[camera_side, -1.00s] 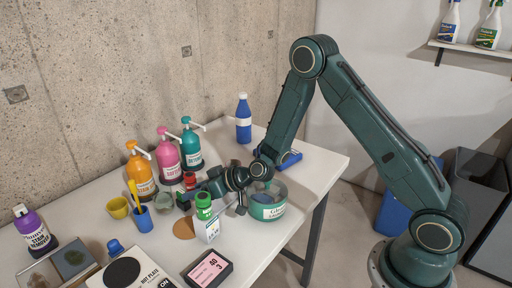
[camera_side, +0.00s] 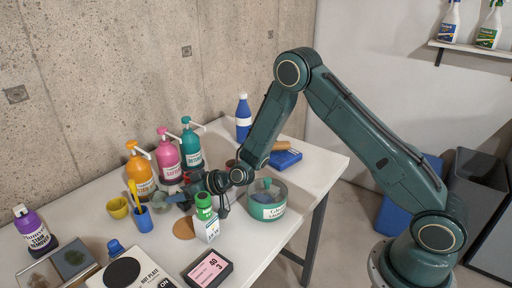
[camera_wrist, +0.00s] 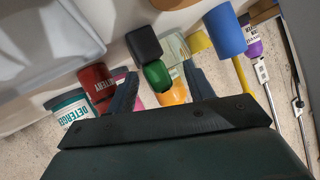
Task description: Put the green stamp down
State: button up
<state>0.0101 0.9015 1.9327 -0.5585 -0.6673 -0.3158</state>
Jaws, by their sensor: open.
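In the wrist view, the green stamp shows as a rounded green handle (camera_wrist: 157,76) with a black block (camera_wrist: 144,45) at its far end. It stands between and just beyond the spread fingers of my gripper (camera_wrist: 162,72). The fingers are open, with a gap visible on each side of the green handle. In the side view, my gripper (camera_side: 176,198) is low over the table, behind the white bottle with the green cap (camera_side: 204,205). I cannot make out the stamp there; the gripper and bottle cover that spot.
Orange (camera_side: 140,172), pink (camera_side: 168,157) and teal (camera_side: 191,147) pump bottles stand along the wall. A blue cup (camera_side: 144,222) with a yellow tool is left of my gripper. A green round container (camera_side: 267,205) is to its right. A pink-labelled black box (camera_side: 208,270) lies in front.

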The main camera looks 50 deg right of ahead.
aim_at(181, 191)
dwell(0.3)
grip_shut()
jog(key=shift+r, duration=0.15)
notch_tip(181, 191, up, 20)
dwell(1.0)
dwell(0.4)
